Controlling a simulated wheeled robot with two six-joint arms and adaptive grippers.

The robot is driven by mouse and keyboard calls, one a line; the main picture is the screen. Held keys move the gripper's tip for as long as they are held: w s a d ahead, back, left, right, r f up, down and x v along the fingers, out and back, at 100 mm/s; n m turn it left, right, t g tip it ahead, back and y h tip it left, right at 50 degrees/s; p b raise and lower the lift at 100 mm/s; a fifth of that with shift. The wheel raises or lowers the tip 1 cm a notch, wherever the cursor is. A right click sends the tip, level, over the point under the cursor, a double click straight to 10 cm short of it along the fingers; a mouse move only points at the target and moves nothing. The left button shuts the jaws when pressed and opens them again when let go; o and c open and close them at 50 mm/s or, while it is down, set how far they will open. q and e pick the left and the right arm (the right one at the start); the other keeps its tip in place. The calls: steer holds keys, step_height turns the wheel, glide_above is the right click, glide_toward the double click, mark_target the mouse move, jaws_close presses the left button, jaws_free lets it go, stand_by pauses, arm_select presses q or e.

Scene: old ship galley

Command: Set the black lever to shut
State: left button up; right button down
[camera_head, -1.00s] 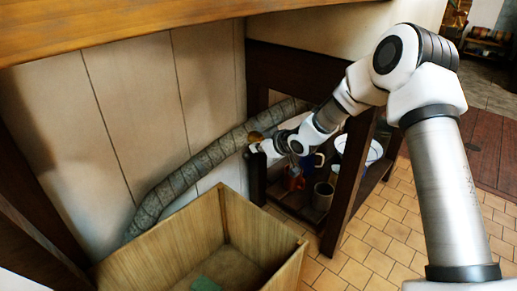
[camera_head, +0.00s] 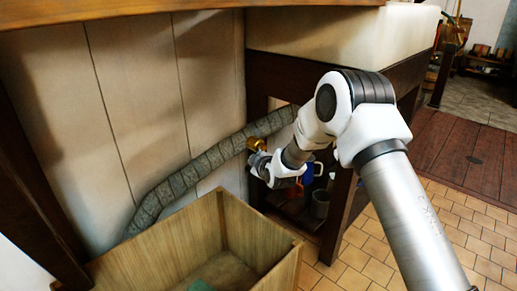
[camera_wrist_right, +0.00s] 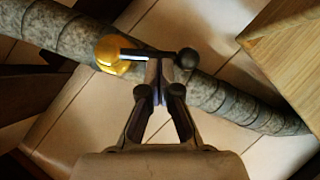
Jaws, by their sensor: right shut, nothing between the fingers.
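The black lever (camera_wrist_right: 140,53) shows in the right wrist view, with a round black knob (camera_wrist_right: 187,58) at its right end. Its left end meets a yellow brass valve (camera_wrist_right: 112,56) on the grey wrapped pipe (camera_wrist_right: 215,95). The lever runs roughly along the pipe in this view. My right gripper (camera_wrist_right: 159,75) is shut and empty, its tips at the lever between valve and knob; I cannot tell whether they touch it. In the head view the brass valve (camera_head: 256,145) shows just above my right gripper (camera_head: 254,163), and the lever is hidden or too small. My left gripper is not in view.
An open wooden box (camera_head: 160,235) stands below the pipe, and its corner (camera_wrist_right: 285,40) shows at the upper right of the wrist view. A dark wooden shelf frame (camera_head: 338,215) with mugs (camera_head: 320,203) stands right of the pipe. Tiled floor (camera_head: 355,262) is clear at right.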

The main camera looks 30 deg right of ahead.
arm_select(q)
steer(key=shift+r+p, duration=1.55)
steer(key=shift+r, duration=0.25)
arm_select(e)
steer(key=shift+w+d+f+n+t+h, duration=0.2)
steer(key=shift+d+f+n+t+h, duration=0.45)
steer(key=shift+n, duration=0.45)
steer(key=shift+w+d+f+n+t+h, duration=0.15)
steer(key=shift+d+f+n+t+h, duration=0.15)
steer(key=shift+f+n+t+h, duration=0.6)
steer(key=shift+w+d+f+n+t+h, duration=0.2)
steer(key=shift+d+f+n+t, duration=0.25)
steer(key=shift+n, duration=0.85)
steer(key=shift+r, duration=0.1)
steer(key=shift+y, duration=0.25)
